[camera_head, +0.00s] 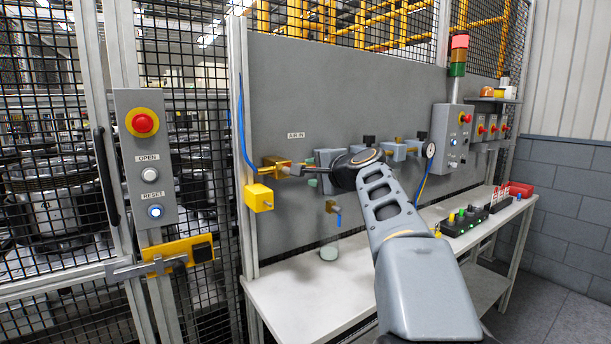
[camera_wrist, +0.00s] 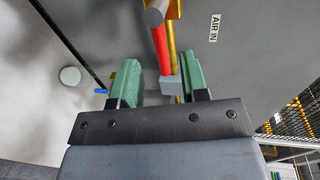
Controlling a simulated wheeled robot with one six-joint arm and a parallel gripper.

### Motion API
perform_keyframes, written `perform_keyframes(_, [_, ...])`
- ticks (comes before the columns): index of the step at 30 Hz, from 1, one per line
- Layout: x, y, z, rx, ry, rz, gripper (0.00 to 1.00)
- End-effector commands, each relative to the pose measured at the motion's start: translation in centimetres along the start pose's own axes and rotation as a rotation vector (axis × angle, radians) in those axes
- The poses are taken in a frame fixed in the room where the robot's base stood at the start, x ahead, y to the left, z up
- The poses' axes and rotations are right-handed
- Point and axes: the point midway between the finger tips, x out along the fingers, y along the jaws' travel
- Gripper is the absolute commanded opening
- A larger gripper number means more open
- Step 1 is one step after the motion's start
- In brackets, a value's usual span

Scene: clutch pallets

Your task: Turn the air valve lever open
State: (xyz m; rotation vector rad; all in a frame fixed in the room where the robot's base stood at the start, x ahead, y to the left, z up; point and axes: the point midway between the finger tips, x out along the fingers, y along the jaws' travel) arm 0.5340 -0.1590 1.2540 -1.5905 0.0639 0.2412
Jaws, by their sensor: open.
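The brass air valve (camera_head: 272,163) is on the grey panel beside the "AIR IN" label (camera_head: 296,135), and part of it shows at the top of the wrist view (camera_wrist: 177,8). Its red lever (camera_wrist: 160,45) runs down the wrist view between my green finger pads. My gripper (camera_wrist: 163,70) is open, with one pad to each side of the lever. A gap shows on the left; whether the right pad touches anything is unclear. In the head view my gripper (camera_head: 303,170) is just right of the valve, and my wrist hides part of the line behind it.
A yellow block (camera_head: 258,197) hangs below the valve, with a blue hose (camera_head: 241,125) above. Grey line units (camera_head: 393,150) and a gauge (camera_head: 429,149) sit to the right. A blue-handled drain (camera_head: 338,218) hangs above a small cup (camera_head: 329,253) on the bench.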

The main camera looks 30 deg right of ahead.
Motion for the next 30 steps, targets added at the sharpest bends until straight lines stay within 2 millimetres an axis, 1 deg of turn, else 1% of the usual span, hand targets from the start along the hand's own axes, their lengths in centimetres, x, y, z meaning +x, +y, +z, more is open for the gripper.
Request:
perform_keyframes(1, [-1.1, 0.1, -0.1, -0.001, 0.004, -0.002, 0.41])
perform_keyframes(6, [-4.1, 0.1, -0.1, -0.001, 0.004, -0.001, 0.41])
perform_keyframes(9, [-5.4, 0.0, -0.1, -0.001, 0.004, -0.001, 0.41])
perform_keyframes(12, [-6.2, 0.0, 0.0, -0.001, 0.002, 0.000, 0.41])
perform_keyframes(18, [-7.0, 0.0, 0.0, 0.000, 0.000, 0.001, 0.41])
perform_keyframes(30, [-7.0, 0.0, 0.0, -0.001, 0.000, 0.001, 0.41])
